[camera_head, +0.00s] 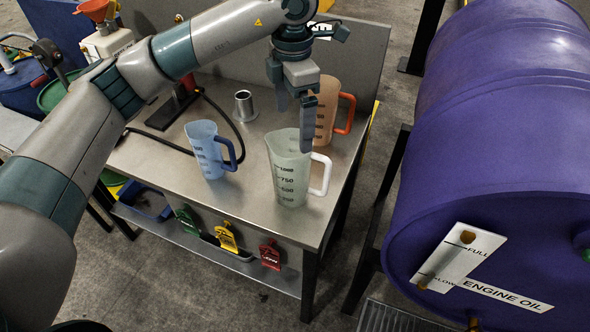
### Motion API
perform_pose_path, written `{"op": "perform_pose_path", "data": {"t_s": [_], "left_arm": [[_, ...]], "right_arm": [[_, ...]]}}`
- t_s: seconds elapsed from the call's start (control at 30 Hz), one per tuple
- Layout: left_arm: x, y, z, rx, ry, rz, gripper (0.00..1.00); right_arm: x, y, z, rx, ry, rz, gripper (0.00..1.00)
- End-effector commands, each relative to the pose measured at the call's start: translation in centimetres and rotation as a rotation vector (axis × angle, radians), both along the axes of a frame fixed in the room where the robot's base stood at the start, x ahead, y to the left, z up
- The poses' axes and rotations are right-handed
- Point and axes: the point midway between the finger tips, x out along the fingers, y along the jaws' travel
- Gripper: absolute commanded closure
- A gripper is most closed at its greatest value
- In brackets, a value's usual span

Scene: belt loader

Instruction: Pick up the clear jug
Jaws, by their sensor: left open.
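The clear jug (287,173) stands upright on the metal table, near its front right corner. It is pale and see-through, with dark volume marks and a white handle on its right. My left gripper (293,118) hangs over the jug with its fingers apart and pointing down. One finger overlaps the jug's rim in the picture; I cannot tell whether it is inside, behind or touching. My right gripper is not in view.
An orange jug (326,105) stands close behind the clear one, and a blue jug (206,152) to its left. A small metal cup (244,106) stands farther back. A large purple drum (500,130) fills the right side. The table's front left (150,160) is clear.

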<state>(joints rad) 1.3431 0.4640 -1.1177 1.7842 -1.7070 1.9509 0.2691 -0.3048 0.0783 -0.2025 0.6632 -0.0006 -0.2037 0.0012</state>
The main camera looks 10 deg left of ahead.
Motion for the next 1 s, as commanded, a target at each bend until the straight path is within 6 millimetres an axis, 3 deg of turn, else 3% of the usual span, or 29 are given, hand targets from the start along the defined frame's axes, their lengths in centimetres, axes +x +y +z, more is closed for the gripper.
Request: {"op": "perform_pose_path", "data": {"t_s": [0.2, 0.5, 1.0], "left_arm": [[-0.1, 0.1, -3.5, 0.002, 0.005, 0.001, 0.04], [-0.1, 0.0, -7.5, 0.001, 0.003, 0.0, 0.04], [0.0, 0.0, -8.2, -0.001, 0.001, 0.001, 0.04]], "right_arm": [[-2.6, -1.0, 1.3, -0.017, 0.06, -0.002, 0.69], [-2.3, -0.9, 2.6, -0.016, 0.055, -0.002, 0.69], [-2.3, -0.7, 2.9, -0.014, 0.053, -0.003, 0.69]]}}
